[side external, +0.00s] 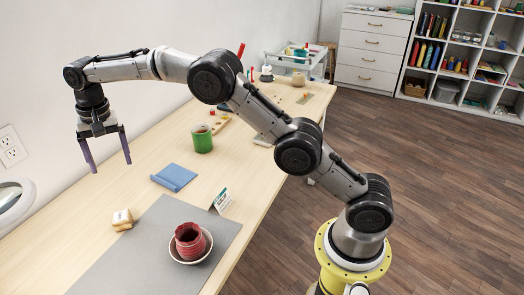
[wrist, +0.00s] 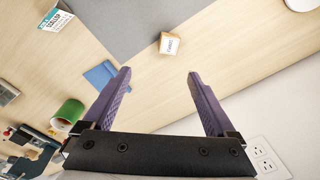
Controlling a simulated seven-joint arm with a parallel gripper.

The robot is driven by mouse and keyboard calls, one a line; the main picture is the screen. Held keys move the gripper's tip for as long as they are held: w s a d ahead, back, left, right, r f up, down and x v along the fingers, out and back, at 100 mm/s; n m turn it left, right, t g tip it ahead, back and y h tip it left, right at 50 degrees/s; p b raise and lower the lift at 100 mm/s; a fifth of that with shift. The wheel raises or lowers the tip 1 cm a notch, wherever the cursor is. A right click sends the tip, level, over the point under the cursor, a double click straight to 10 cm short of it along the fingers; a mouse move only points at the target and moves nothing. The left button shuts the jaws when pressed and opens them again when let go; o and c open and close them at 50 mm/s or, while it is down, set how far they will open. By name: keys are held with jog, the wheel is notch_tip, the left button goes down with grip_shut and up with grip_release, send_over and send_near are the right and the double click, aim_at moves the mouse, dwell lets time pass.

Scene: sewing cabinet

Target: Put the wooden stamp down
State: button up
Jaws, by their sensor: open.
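The wooden stamp (side external: 122,220) is a small pale block with a printed label, standing on the bare tabletop just beside the grey mat's edge. In the wrist view the stamp (wrist: 169,43) shows beyond the fingertips, near the picture's top middle. My gripper (side external: 109,166) is raised well above the table near the wall, apart from the stamp. Its two purple fingers are spread wide in the wrist view (wrist: 158,73), with nothing between them.
The grey mat (side external: 130,262) bears a bowl (side external: 205,254) with a red ribbed pot (side external: 190,240) in it. A blue folded cloth (side external: 174,177), a small sign card (side external: 222,199) and a green cup (side external: 202,139) stand nearby. Bare table lies between cloth and stamp.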

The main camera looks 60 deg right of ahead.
jog(key=s+d+r+n+t, duration=0.15)
jog(key=s+d+r, duration=0.25)
jog(key=s+r, duration=0.45)
jog(key=s+d+r+n+t, duration=0.1)
jog(key=s+d+r+n, duration=0.4)
jog(key=s, duration=0.6)
jog(key=s+d+f+t, duration=0.1)
jog(key=s+f, duration=0.2)
jog(key=s, duration=0.8)
jog(key=s+d+f+n+t, duration=0.1)
jog(key=s+f, duration=0.2)
jog(key=s, duration=0.9)
